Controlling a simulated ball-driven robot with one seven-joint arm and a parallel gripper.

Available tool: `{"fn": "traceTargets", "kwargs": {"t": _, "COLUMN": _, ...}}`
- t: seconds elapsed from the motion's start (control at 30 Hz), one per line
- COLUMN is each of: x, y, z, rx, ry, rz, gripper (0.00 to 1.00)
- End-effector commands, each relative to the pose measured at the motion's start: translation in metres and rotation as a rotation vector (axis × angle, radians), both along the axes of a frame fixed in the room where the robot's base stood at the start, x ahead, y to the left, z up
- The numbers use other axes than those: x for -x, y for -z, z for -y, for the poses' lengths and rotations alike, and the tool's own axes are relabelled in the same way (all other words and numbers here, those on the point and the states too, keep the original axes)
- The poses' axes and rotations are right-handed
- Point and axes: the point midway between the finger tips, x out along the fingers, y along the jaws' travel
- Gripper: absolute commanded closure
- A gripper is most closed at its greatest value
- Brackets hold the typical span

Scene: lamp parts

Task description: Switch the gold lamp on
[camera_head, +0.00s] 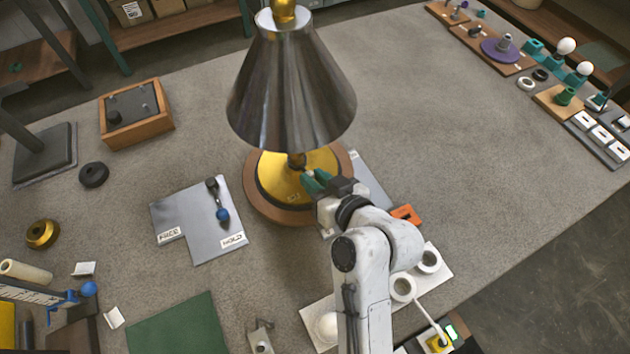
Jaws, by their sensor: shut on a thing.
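The gold lamp (270,178) stands upright near the middle of the table. Its round gold base sits on a brown round board (258,204), and a large silver-grey cone shade (290,90) with a gold cap covers its upper part. My gripper (308,178) reaches in from the lower right, under the shade's lower edge. Its green fingertips are at the lamp's short stem, just above the gold base, and are shut on a small part there. The fingers hide most of that part. No glow shows from under the shade.
A grey plate (190,230) with a blue-knobbed lever lies left of the lamp. A white tray (430,283) with rings lies under my arm. A wooden box (137,128) stands at the back left.

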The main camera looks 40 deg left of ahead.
Motion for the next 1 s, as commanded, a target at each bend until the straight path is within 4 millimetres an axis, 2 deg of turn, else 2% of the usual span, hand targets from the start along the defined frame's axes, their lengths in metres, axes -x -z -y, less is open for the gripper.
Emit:
{"fn": "traceTargets", "kwargs": {"t": 0.1, "x": -0.01, "y": 0.006, "z": 0.002, "rx": -0.004, "ry": -0.077, "rz": 0.005, "gripper": 1.0}}
{"fn": "traceTargets", "kwargs": {"t": 0.5, "x": -0.026, "y": 0.004, "z": 0.002, "rx": -0.002, "ry": -0.361, "rz": 0.003, "gripper": 1.0}}
{"fn": "traceTargets", "kwargs": {"t": 0.93, "x": -0.027, "y": 0.0, "z": 0.002, "rx": -0.002, "ry": -0.395, "rz": 0.003, "gripper": 1.0}}
{"fn": "traceTargets", "kwargs": {"t": 0.97, "x": -0.027, "y": 0.0, "z": 0.002, "rx": -0.002, "ry": -0.395, "rz": 0.003, "gripper": 0.74}}
{"fn": "traceTargets", "kwargs": {"t": 1.0, "x": -0.027, "y": 0.0, "z": 0.002, "rx": -0.002, "ry": -0.395, "rz": 0.002, "gripper": 0.7}}
